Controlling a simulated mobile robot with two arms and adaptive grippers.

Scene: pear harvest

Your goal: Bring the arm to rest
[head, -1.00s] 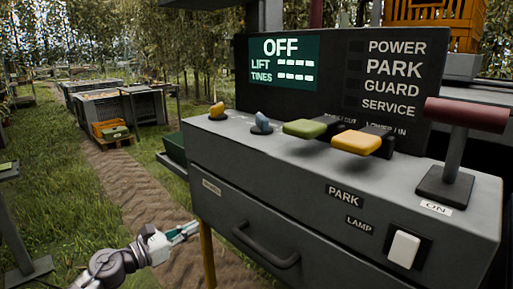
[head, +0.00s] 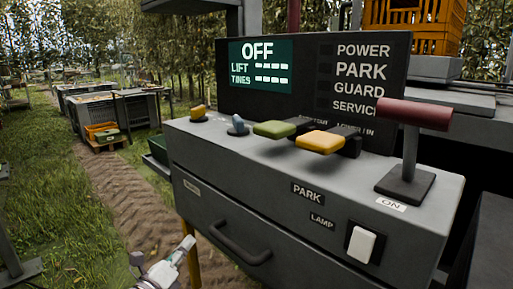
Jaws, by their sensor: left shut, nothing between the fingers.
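My left gripper (head: 184,246) is at the bottom of the head view, low and left of the grey control console (head: 370,205). It is shut and empty, apart from the console's drawer handle (head: 240,246) and near the yellow leg (head: 193,268). Most of my left arm is out of the picture below. My right gripper is not in view.
The console carries a red-topped lever (head: 412,114), a green lever (head: 274,129), a yellow lever (head: 320,142), small knobs and a white lamp switch (head: 361,245). Its screen (head: 260,66) reads OFF. Grass and a dirt track (head: 125,205) lie open at left.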

